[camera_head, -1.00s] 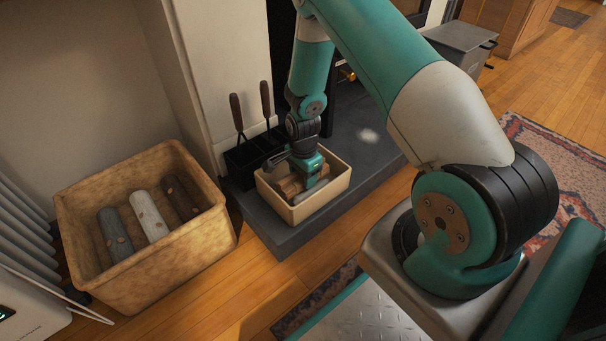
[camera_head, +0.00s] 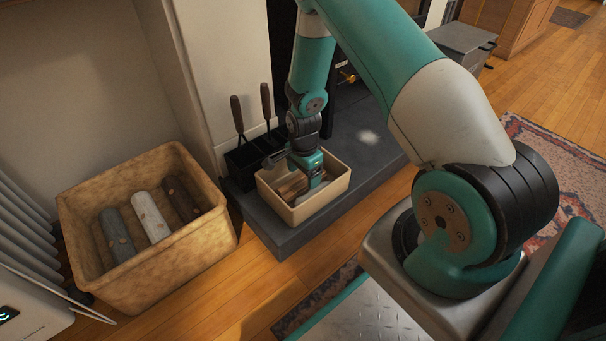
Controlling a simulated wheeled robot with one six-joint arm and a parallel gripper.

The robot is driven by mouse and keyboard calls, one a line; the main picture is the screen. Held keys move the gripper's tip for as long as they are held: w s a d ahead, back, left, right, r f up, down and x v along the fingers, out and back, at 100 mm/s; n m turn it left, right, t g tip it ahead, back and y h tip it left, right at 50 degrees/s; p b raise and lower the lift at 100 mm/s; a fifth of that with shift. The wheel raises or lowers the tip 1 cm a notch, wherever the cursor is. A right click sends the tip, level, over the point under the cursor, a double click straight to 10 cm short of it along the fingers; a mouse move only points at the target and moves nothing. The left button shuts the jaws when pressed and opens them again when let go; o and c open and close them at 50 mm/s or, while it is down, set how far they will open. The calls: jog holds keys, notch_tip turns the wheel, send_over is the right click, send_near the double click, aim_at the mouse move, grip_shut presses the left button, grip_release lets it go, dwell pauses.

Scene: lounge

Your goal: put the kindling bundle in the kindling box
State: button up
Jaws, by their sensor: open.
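The kindling box (camera_head: 305,210) is a small cream open box on the dark hearth slab. The kindling bundle (camera_head: 291,187), brown sticks, lies inside the box at its left part. My gripper (camera_head: 309,184) points down into the box, over and beside the bundle. Its jaws are open; the fingertips are partly hidden by the box and the gripper body. I cannot tell whether a finger still touches the sticks.
A large tan basket (camera_head: 180,246) with several logs stands on the floor at left. A black holder (camera_head: 246,163) with two wooden-handled tools stands just behind the box. A grey metal box (camera_head: 461,50) is at the back right.

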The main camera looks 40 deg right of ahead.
aim_at(303, 178)
notch_tip(303, 178, up, 10)
jog(key=r+p, duration=0.1)
jog(key=p, duration=0.5)
jog(key=s+a+r+n+y, duration=0.1)
jog(key=s+a+r+n, duration=0.1)
jog(key=a+r+n, duration=0.7)
jog(key=s+a+r+n+y, duration=0.1)
jog(key=s+a+r+n, duration=0.35)
jog(key=r, duration=0.75)
jog(key=s+a+r+n+y, duration=0.1)
jog(key=s+a+r+n, duration=0.3)
jog(key=s, duration=0.3)
jog(key=s+a+r+n+y, duration=0.1)
jog(key=s+a+r+n, duration=0.4)
jog(key=s+r+n, duration=0.2)
jog(key=shift+s, duration=0.75)
jog(key=shift+d+r, duration=0.1)
